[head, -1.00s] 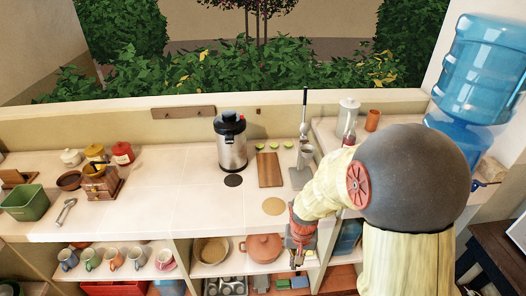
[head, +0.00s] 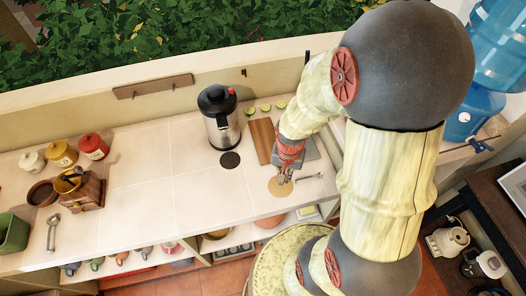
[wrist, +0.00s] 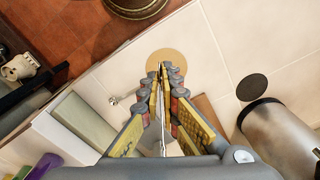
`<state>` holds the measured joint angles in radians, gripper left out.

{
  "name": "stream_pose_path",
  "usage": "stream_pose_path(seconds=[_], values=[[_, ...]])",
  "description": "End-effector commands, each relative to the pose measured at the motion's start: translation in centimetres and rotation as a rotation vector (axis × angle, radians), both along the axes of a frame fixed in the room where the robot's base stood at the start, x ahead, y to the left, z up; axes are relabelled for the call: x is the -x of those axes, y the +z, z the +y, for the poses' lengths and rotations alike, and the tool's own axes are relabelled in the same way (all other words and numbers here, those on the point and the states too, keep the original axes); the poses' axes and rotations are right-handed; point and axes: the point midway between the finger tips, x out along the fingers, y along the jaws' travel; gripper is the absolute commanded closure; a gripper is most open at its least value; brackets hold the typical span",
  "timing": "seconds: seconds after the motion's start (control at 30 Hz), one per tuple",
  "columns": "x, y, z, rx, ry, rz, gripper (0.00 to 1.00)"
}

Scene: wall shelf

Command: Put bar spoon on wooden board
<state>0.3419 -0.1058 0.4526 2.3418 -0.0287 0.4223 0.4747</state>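The bar spoon appears to be the thin metal utensil (head: 312,177) beside the round tan mat, near the counter's front edge. Its rounded end also shows in the wrist view (wrist: 115,101); the other end is hidden by my fingers. The brown wooden board (head: 262,138) lies flat farther back, partly behind my arm; a strip of it shows in the wrist view (wrist: 206,108). My gripper (head: 285,180) points down over the mat's edge next to the utensil. Its fingertips (wrist: 159,75) look close together. I cannot tell whether they grip the shaft.
A steel dispenser (head: 219,116) stands left of the board, with a dark round mat (head: 230,160) before it. Green slices (head: 265,107) lie behind the board. Canisters (head: 62,153) and a utensil (head: 53,232) are at left. The middle-left counter is clear.

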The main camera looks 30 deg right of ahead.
Motion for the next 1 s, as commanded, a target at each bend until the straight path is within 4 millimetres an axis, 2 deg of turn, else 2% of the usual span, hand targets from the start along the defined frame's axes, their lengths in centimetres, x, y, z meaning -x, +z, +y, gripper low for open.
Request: stream_pose_path(seconds=[0.3, 0.5, 0.7, 1.0], values=[[-6.4, -3.0, 0.2, -0.001, 0.003, 0.003, 1.00], [-9.1, -6.0, 0.2, -0.001, 0.002, 0.004, 1.00], [-10.9, -8.0, 0.2, -0.001, 0.002, 0.002, 1.00], [-11.9, -9.6, 0.3, -0.001, 0.002, 0.003, 1.00]])
